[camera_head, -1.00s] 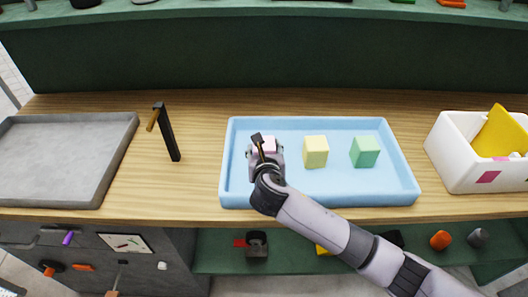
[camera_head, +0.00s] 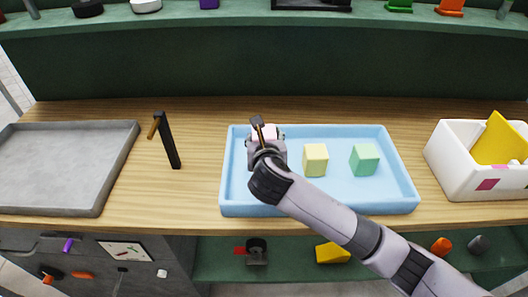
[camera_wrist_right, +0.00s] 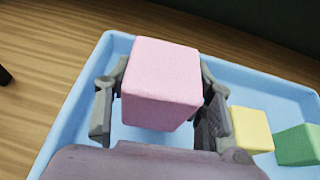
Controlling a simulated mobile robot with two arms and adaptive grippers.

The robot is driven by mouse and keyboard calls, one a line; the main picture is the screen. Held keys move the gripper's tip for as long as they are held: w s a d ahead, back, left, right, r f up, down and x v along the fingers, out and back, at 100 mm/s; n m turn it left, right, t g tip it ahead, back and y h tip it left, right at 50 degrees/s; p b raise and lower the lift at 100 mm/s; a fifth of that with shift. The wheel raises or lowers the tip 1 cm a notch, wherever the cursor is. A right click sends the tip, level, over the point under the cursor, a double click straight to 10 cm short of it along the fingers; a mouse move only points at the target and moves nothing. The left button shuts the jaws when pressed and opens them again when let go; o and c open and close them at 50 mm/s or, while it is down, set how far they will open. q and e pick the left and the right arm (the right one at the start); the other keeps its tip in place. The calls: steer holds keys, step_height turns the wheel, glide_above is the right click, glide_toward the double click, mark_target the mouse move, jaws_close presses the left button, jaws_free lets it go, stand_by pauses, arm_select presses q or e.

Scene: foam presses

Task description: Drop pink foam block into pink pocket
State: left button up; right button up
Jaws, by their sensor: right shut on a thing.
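The pink foam block (camera_wrist_right: 161,84) is between the two fingers of my right gripper (camera_wrist_right: 160,108), which is shut on it. In the head view only the top of the block (camera_head: 265,132) shows past my right gripper (camera_head: 266,145). They are over the left part of the blue tray (camera_head: 300,209), and the block appears raised off the tray floor. Whether this square marks the pink pocket I cannot tell. My left gripper is not in view.
A yellow block (camera_head: 315,160) and a green block (camera_head: 364,160) stand in the tray, right of my gripper. A yellow piece (camera_head: 500,140) sticks up from the white box. A black post (camera_head: 168,142) and a grey tray (camera_head: 98,210) are at the left.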

mark_target(265, 131)
step_height(265, 131, up, 13)
stand_by(0.4)
